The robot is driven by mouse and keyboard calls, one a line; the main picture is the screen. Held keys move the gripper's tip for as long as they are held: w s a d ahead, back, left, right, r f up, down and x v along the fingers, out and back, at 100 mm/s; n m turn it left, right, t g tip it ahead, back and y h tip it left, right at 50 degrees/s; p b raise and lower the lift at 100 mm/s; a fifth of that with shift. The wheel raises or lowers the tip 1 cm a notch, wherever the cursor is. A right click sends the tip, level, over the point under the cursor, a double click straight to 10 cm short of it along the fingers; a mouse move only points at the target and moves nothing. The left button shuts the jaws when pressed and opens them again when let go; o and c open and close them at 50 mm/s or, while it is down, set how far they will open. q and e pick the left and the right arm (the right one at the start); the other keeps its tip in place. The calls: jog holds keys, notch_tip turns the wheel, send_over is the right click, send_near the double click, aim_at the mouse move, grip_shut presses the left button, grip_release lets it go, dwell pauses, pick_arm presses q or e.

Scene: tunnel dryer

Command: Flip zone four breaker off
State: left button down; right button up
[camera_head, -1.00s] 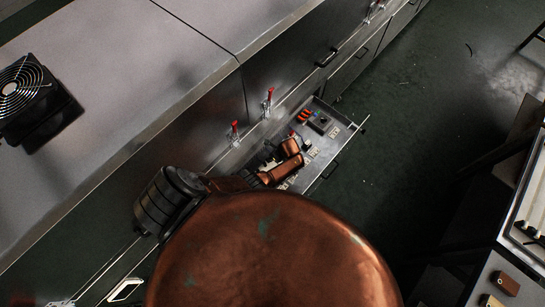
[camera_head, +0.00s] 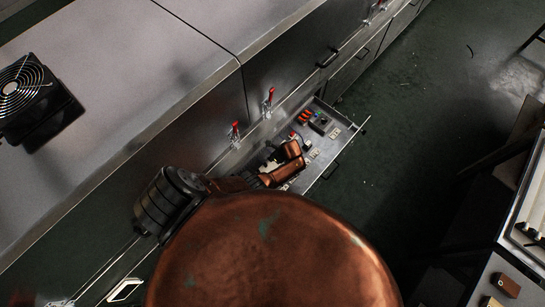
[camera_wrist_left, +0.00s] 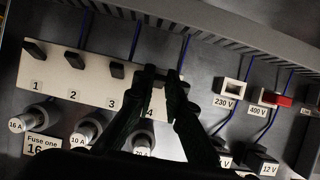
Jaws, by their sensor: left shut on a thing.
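A pale breaker strip (camera_wrist_left: 66,75) in the left wrist view carries dark levers above the numbers 1, 2, 3 and 4. The levers of breaker one (camera_wrist_left: 53,49), breaker two (camera_wrist_left: 85,59) and breaker three (camera_wrist_left: 117,70) stand free. My left gripper (camera_wrist_left: 161,78) is shut at the zone four breaker lever, above the 4, with a finger on each side. The fingers hide most of that lever, so I cannot tell its position. In the head view my copper arm reaches into the open drawer (camera_head: 340,141) and hides the breakers. My right gripper is not in view.
Below the strip are fuse holders (camera_wrist_left: 82,133) with amp labels. To the right are a white socket (camera_wrist_left: 231,92), a red socket (camera_wrist_left: 283,100) and blue wires; a slotted duct (camera_wrist_left: 215,32) runs above. Red-handled clamps (camera_head: 268,101) stand on the cabinet beside the drawer.

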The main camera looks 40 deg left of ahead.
pick_arm(q)
jog(key=shift+d+f+y+b, duration=0.2)
jog(key=shift+d+y+b, duration=0.1)
jog(key=shift+y, duration=0.1)
jog(key=y+b, duration=0.2)
jog(key=d+y+b, duration=0.1)
jog(key=b, duration=0.1)
jog(key=shift+s+d+f+y, duration=0.1)
jog(key=shift+d+f+y, duration=0.1)
jog(key=shift+y, duration=0.2)
jog(key=shift+r+y+b, duration=0.15)
jog(key=shift+y+b, duration=0.25)
jog(key=shift+b, duration=0.1)
jog(key=shift+r, duration=0.1)
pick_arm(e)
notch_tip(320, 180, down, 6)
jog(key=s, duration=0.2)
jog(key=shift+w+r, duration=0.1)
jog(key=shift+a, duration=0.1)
pick_arm(q)
jog(key=c, duration=2)
grip_release()
jog(key=shift+o, duration=0.2)
jog(key=shift+d+r, duration=0.1)
jog(key=shift+d, duration=0.05)
